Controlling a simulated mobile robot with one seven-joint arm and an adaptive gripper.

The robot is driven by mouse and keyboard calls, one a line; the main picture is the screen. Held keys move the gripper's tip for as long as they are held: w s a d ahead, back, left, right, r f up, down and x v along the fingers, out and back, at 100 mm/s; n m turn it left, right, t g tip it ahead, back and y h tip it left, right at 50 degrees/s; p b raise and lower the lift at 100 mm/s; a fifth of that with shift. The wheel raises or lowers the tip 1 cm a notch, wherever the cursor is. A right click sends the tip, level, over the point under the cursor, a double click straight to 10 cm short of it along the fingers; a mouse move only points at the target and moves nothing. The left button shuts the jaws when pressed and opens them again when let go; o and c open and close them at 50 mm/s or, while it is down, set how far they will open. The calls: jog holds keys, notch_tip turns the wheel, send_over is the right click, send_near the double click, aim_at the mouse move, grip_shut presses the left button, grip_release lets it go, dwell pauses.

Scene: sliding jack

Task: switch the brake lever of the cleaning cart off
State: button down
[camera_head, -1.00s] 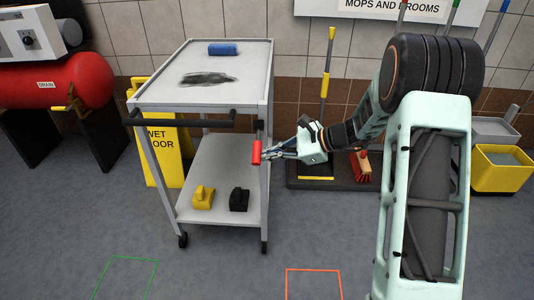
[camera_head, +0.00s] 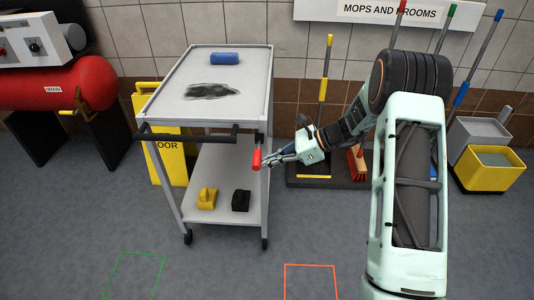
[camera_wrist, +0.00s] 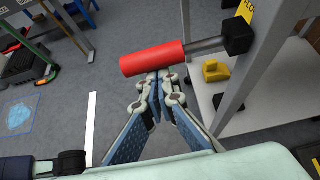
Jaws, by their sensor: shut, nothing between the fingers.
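The cleaning cart (camera_head: 180,110) is a grey two-shelf trolley on casters with a dark push handle (camera_head: 190,136). Its brake lever has a red grip (camera_head: 257,159) hanging at the front right post. In the wrist view the red grip (camera_wrist: 152,58) sits on a grey rod running to a black block (camera_wrist: 238,36) on the cart post. My gripper (camera_head: 270,159) is just right of the red grip in the head view. In the wrist view the closed fingertips (camera_wrist: 159,76) are at the lower edge of the grip, touching or nearly so. Nothing is between the fingers.
A blue item (camera_head: 225,57) lies on the cart's top; a yellow block (camera_head: 207,199) and a black block (camera_head: 241,200) stand below. A yellow wet floor sign (camera_head: 171,160) is behind. A green outline (camera_head: 135,254) and an orange outline (camera_head: 310,266) mark clear floor.

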notch_tip(320, 180, up, 4)
jog(key=m+g+p, duration=0.2)
jog(key=p, duration=0.3)
jog(key=shift+g, duration=0.3)
jog(key=shift+w+r+p, duration=0.2)
jog(key=shift+r+p, duration=0.2)
jog(key=shift+p, duration=0.15)
jog(key=shift+w+a+r, duration=0.1)
jog(key=b, duration=0.1)
send_near(257, 157)
jog(key=d, duration=0.1)
jog(key=d+f, duration=0.1)
jog(key=d, duration=0.2)
jog(key=shift+s+f, duration=0.3)
jog(key=shift+f, duration=0.05)
jog(key=shift+a, duration=0.1)
